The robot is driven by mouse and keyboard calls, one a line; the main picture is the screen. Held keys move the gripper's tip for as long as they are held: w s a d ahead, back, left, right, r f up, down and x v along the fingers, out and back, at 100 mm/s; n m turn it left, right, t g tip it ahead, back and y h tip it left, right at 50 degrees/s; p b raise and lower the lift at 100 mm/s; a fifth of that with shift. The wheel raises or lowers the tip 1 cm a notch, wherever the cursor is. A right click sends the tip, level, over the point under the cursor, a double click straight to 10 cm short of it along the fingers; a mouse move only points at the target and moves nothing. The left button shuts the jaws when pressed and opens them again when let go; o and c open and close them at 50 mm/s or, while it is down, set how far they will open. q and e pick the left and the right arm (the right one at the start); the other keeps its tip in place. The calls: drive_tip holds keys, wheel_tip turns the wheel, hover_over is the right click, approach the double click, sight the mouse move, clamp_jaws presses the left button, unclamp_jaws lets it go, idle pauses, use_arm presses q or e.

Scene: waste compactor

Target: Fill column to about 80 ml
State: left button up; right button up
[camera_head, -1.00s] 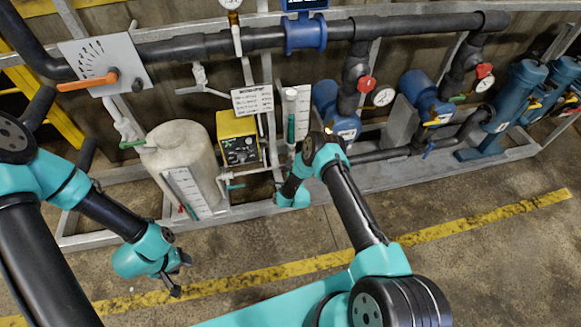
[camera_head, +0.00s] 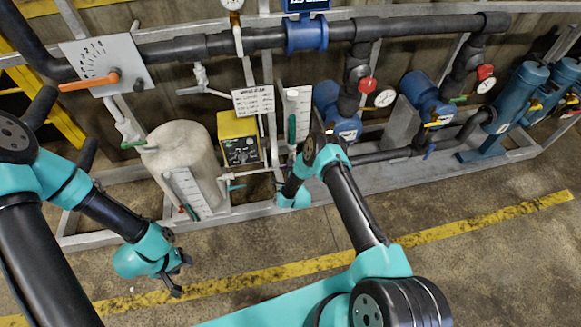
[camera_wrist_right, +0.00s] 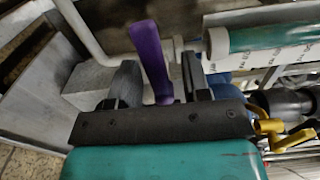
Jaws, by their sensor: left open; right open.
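The column (camera_head: 292,130) is a slim clear tube in front of a white graduated scale board, and its lower part looks green. In the right wrist view a section of the column (camera_wrist_right: 265,38) shows teal liquid beside the printed scale; I cannot read the level. A purple valve handle (camera_wrist_right: 148,50) stands between the two dark fingers of my right gripper (camera_wrist_right: 158,80), which is open around it. In the head view my right arm hides that gripper and the handle. My left gripper (camera_head: 176,277) is open and empty, low over the floor at left.
A whitish tank (camera_head: 181,155) with a scale strip stands left of a yellow pump box (camera_head: 238,142). A sign (camera_head: 253,100), blue pumps (camera_head: 338,110) and dark pipes crowd around the column. A yellow valve handle (camera_wrist_right: 270,128) is right of my right gripper. The front floor is clear.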

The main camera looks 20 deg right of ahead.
drive_tip(key=shift+s, duration=0.1)
drive_tip(key=s+a, duration=0.2)
drive_tip(key=s, duration=1.5)
idle(0.5)
drive_tip(key=shift+w+a, duration=0.15)
drive_tip(key=shift+a, duration=1.2)
drive_tip(key=shift+w, duration=0.1)
drive_tip(key=w, duration=0.5)
drive_tip(key=w+d, duration=0.1)
drive_tip(key=w, duration=0.5)
drive_tip(key=w+d, duration=0.1)
drive_tip(key=w, duration=0.5)
drive_tip(key=shift+c, duration=0.2)
clamp_jaws()
